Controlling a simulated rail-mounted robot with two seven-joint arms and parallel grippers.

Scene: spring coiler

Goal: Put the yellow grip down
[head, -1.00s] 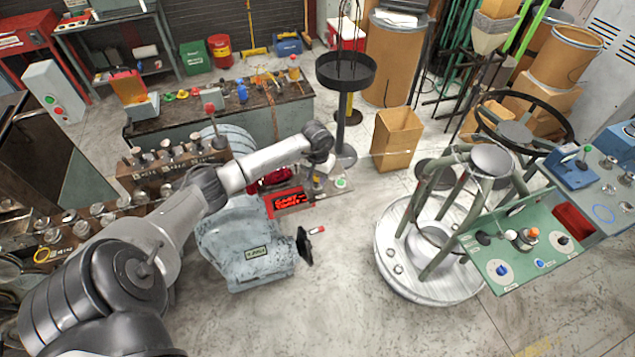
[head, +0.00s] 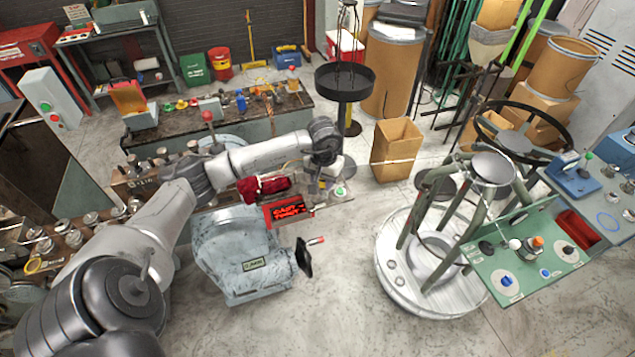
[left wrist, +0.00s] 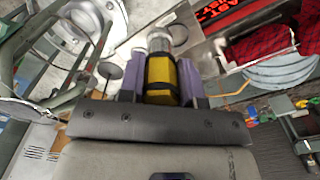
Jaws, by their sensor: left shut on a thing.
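The yellow grip (left wrist: 161,72), with black bands and a grey metal end, sits between the purple fingers of my left gripper (left wrist: 160,88) in the left wrist view. The gripper is shut on it. In the head view my left gripper (head: 325,178) hangs below the wrist, just right of the red cloth and beside the lit red sign. The grip cannot be made out clearly there. My right gripper is in neither current view.
A blue-grey machine (head: 238,262) with a crank (head: 305,257) stands below the left arm. A red-lettered sign (head: 287,210) and red cloth (head: 265,187) are close to the gripper. A round white-based stand (head: 430,290) and green tray (head: 560,273) are at right. Open floor lies between.

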